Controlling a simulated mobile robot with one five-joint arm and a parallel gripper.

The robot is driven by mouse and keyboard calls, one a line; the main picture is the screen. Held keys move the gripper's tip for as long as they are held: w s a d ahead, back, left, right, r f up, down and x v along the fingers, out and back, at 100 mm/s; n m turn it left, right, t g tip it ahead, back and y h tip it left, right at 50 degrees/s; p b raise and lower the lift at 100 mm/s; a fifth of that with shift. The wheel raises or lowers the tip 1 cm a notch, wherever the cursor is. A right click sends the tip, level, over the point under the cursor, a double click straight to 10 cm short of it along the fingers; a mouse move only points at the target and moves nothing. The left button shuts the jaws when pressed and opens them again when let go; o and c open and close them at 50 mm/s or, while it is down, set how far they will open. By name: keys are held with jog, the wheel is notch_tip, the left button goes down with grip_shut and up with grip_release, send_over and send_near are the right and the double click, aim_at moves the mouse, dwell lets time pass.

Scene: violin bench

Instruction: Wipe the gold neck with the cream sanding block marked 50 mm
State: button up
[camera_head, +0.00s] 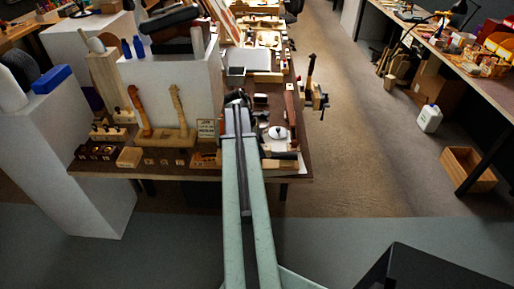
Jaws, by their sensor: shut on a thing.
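My gripper (238,107) is over the bench, right of the two upright violin necks. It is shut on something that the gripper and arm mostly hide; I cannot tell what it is. The gold neck (179,108) stands on a wooden base, left of my gripper and apart from it. A more orange neck (138,108) stands to its left. A pale tan block (128,157) lies at the bench's front left, and small blocks (164,161) lie right of it. No 50 mm marking is readable at this size.
A small sign (206,128) stands between the gold neck and my gripper. A white round item (277,132) and dark tools lie to the right. A white pedestal (172,84) rises behind the necks. The floor (370,150) right of the bench is mostly clear.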

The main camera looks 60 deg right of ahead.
jog(key=shift+s+d, duration=0.65)
jog(key=shift+s, duration=0.75)
jog(key=shift+s+d, duration=0.7)
jog(key=shift+s, duration=0.65)
jog(key=shift+s+d, duration=0.65)
jog(key=shift+s, duration=0.75)
jog(key=shift+r, duration=0.1)
notch_tip(320, 180, up, 6)
jog(key=p, duration=0.6)
notch_tip(320, 180, up, 3)
jog(key=p, duration=0.3)
